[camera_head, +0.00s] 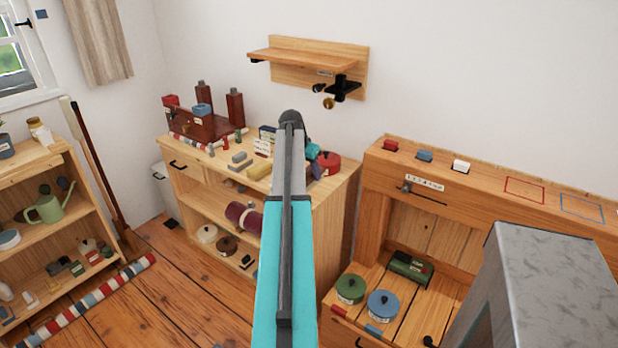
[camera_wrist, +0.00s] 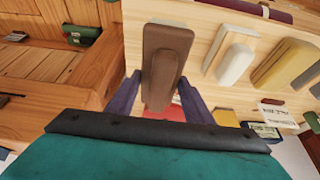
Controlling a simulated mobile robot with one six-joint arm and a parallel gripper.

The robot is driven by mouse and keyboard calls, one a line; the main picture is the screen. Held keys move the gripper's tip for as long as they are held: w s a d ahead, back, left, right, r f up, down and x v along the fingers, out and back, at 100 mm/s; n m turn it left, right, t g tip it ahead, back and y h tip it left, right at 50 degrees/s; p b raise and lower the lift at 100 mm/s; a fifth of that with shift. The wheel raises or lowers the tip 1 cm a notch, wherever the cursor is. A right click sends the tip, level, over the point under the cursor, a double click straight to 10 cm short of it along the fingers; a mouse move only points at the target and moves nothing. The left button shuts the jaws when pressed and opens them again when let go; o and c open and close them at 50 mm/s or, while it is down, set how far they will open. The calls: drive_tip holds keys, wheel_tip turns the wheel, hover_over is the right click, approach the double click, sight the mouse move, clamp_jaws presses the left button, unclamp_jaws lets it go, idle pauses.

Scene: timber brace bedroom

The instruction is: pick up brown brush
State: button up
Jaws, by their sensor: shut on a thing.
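The brown brush (camera_wrist: 166,58) is a long brown block with a raised back, seen in the wrist view at upper centre. My gripper (camera_wrist: 158,92) has its two dark purple fingers on either side of the brush's near part and is shut on it. In the head view my arm covers much of this area, and the brush cannot be made out there.
A red lidded pot (camera_head: 328,161) stands on the shelf top (camera_head: 334,180). A wooden bench (camera_head: 480,190) with green and blue pots stands at right; a wall shelf (camera_head: 305,60) hangs above.

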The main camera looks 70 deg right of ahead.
drive_tip(key=shift+r, duration=0.5)
drive_tip(key=s+a+b, duration=0.1)
drive_tip(key=s+a, duration=0.1)
drive_tip(key=a, duration=0.5)
drive_tip(key=s+a+r, duration=0.1)
drive_tip(key=s+a, duration=0.2)
drive_tip(key=a, duration=0.5)
drive_tip(key=shift+r+b, duration=0.15)
drive_tip(key=shift+b, duration=0.25)
drive_tip(key=shift+a, duration=0.1)
